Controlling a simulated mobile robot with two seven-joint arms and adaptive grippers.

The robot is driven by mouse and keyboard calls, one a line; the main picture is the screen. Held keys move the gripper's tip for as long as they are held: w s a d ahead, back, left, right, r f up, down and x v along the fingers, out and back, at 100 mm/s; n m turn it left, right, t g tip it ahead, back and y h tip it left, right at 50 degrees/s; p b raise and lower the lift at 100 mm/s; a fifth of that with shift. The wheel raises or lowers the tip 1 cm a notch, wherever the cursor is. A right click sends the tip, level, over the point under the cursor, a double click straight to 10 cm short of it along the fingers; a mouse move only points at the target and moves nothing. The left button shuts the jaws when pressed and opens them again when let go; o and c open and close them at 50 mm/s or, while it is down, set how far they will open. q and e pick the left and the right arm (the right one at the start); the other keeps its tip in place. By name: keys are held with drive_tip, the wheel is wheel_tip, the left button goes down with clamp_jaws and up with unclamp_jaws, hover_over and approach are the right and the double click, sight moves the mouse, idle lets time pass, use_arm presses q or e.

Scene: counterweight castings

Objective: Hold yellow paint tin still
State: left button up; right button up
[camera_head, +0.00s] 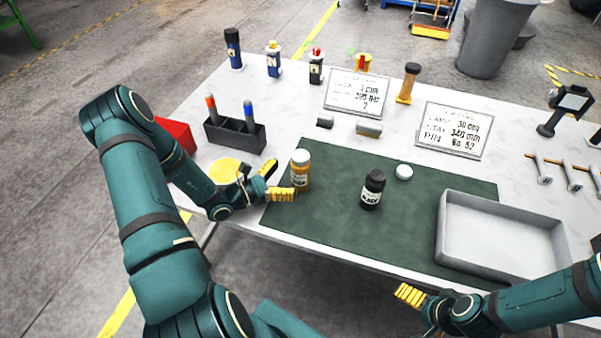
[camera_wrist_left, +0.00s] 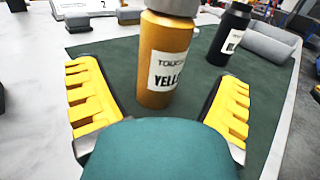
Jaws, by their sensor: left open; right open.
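The yellow paint tin (camera_head: 301,172) stands upright on the left part of the dark green mat (camera_head: 330,220), with a grey-white cap and a white label. It also shows in the left wrist view (camera_wrist_left: 165,60), between the two yellow fingers. My left gripper (camera_head: 280,182) is open, its fingers pointing at the tin from the left, with visible gaps between each finger and the tin in the wrist view. My right gripper (camera_head: 412,296) is in front of the table's near edge at the lower right, away from the tin; its second finger is not clearly seen.
A black paint tin (camera_head: 372,190) and a loose white cap (camera_head: 404,172) are on the mat to the right. A grey tray (camera_head: 470,252) stands at the right. A black holder (camera_head: 235,136) with markers and two sign plates (camera_head: 357,94) are behind.

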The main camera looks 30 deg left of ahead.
sight(301, 172)
use_arm(q)
drive_tip(key=x, duration=0.5)
drive_tip(key=shift+d+f, duration=0.15)
drive_tip(key=shift+d, duration=0.05)
drive_tip(key=c, duration=1.4)
